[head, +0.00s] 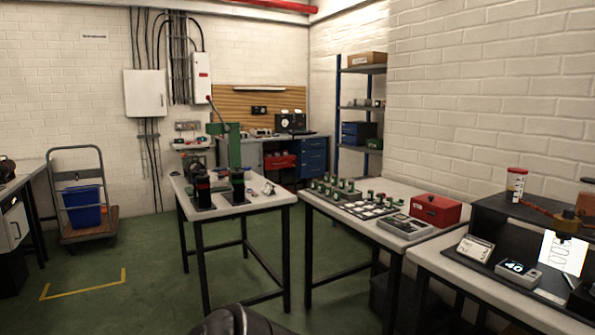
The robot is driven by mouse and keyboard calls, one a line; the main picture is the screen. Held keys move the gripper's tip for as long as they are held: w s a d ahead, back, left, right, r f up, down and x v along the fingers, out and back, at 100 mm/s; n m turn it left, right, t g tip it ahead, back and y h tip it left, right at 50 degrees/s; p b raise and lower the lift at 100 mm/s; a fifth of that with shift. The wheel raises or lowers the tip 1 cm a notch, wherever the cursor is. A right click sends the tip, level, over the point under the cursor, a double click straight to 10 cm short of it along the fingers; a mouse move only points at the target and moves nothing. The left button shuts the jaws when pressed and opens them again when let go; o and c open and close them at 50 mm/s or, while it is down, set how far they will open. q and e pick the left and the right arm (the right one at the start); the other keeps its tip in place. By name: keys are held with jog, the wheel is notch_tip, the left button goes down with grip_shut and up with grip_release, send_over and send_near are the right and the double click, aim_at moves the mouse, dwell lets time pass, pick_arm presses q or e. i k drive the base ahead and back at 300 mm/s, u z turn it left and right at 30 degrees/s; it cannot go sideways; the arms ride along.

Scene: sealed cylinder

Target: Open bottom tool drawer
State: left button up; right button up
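A blue drawer cabinet (312,157) stands under the right end of the back workbench, far across the room. It has several drawers stacked one above another, and they look closed. Its lowest part is small and partly hidden behind the nearer tables. A smaller blue drawer unit (357,133) sits on the shelf rack to its right. I cannot tell from this distance which of these is the tool drawer unit. Neither of my grippers is in view.
A table with a green press (232,150) stands mid-room. A table with a red box (435,209) and a bench with devices (517,273) line the right. A trolley with a blue bin (83,206) stands left. Green floor is clear left of the press table.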

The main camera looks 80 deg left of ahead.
aim_at(305, 166)
jog(key=u, duration=3.75)
jog(key=i, duration=8.15)
jog(key=z, duration=1.25)
jog(key=i, duration=0.1)
jog(key=z, duration=1.05)
